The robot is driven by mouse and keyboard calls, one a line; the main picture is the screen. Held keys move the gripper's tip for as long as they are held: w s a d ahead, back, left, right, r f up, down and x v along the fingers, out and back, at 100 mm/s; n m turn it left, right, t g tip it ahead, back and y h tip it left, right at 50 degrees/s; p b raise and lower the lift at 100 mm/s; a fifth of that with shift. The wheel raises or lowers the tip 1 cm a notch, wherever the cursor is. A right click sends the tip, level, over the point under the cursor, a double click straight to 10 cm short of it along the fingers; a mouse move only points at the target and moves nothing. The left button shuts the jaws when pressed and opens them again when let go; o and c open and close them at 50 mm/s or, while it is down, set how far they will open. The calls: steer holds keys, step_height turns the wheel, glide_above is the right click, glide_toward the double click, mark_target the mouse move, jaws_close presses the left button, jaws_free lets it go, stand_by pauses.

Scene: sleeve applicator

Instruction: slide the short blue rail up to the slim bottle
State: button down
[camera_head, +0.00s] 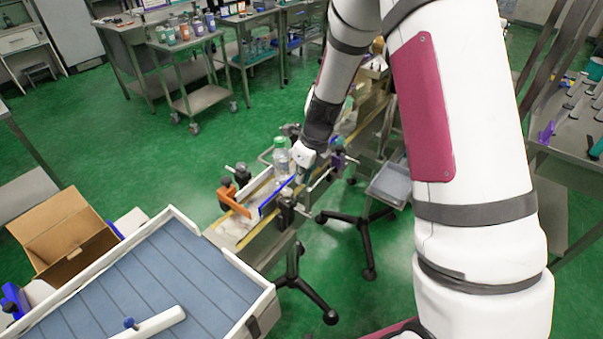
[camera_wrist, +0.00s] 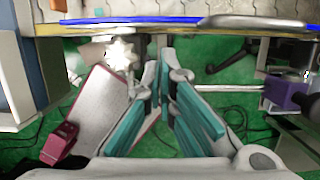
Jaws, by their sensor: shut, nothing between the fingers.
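The short blue rail (camera_head: 271,200) runs along the near side of the conveyor in the head view. In the wrist view the blue rail (camera_wrist: 150,20) crosses the top of the picture. The slim bottle (camera_head: 281,158), clear with a green cap, stands upright on the conveyor at the rail's far side. A gap between rail and bottle cannot be judged. My gripper (camera_head: 304,180) is over the near side of the conveyor, close to the rail's far end. In the wrist view my gripper (camera_wrist: 164,72) has its teal-padded fingers shut and empty, below the rail in the picture.
The conveyor (camera_head: 246,238) carries an orange bracket (camera_head: 234,203) on its left side and dark clamps (camera_head: 287,212) near the rail. A purple knob (camera_wrist: 289,95) is right of my fingers. A blue-grey tray table (camera_head: 160,270) and cardboard box (camera_head: 65,235) stand lower left.

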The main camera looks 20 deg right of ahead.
mark_target(286, 182)
steer(key=x, duration=0.6)
steer(key=shift+w+f+p, duration=0.15)
steer(key=shift+f+p, duration=0.1)
steer(key=shift+p, duration=0.1)
steer(key=shift+a, duration=0.1)
steer(key=w+a+b, duration=0.2)
steer(key=w, duration=0.1)
steer(key=shift+w+a+f, duration=0.1)
steer(key=shift+w+a, duration=0.1)
steer(key=shift+w, duration=0.05)
steer(key=shift+w+a+r+b, duration=0.1)
steer(key=shift+r+b, duration=0.1)
steer(key=shift+b, duration=0.1)
